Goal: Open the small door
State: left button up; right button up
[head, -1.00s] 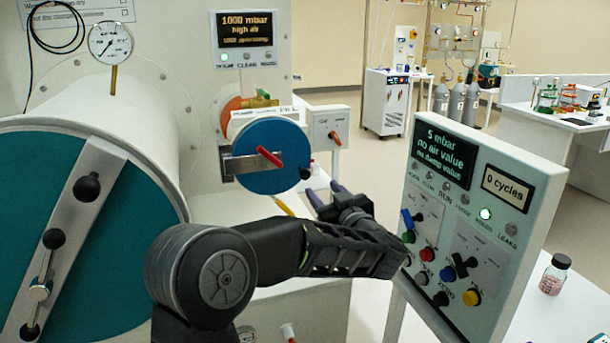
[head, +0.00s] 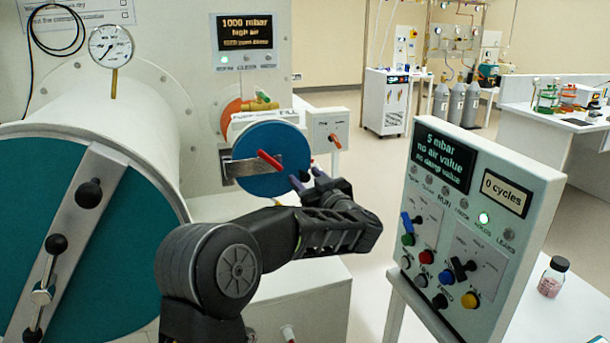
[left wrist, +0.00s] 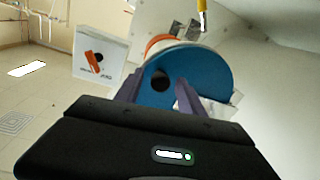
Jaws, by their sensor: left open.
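The small door is a round blue disc (head: 272,157) on the small port at the middle of the head view, and it looks closed. A red lever (head: 270,161) crosses its face, and a dark knob (head: 304,175) sits near its lower right edge. My left gripper (head: 308,180) is open in front of the disc's lower right, its fingertips near the knob. In the left wrist view the blue disc (left wrist: 200,75) lies ahead, with the dark knob (left wrist: 160,77) between the two fingers. I cannot tell whether they touch it. My right gripper is not in view.
A large teal door (head: 90,230) with a bar stands at left. A control panel (head: 470,210) stands close at right of my arm. A small white box (head: 328,130) with an orange switch sits behind the disc. A bottle (head: 553,277) stands at far right.

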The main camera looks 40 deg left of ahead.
pick_arm(q)
jog(key=shift+w+a, duration=0.3)
jog(key=shift+a, duration=0.15)
grip_shut()
dwell(1.1)
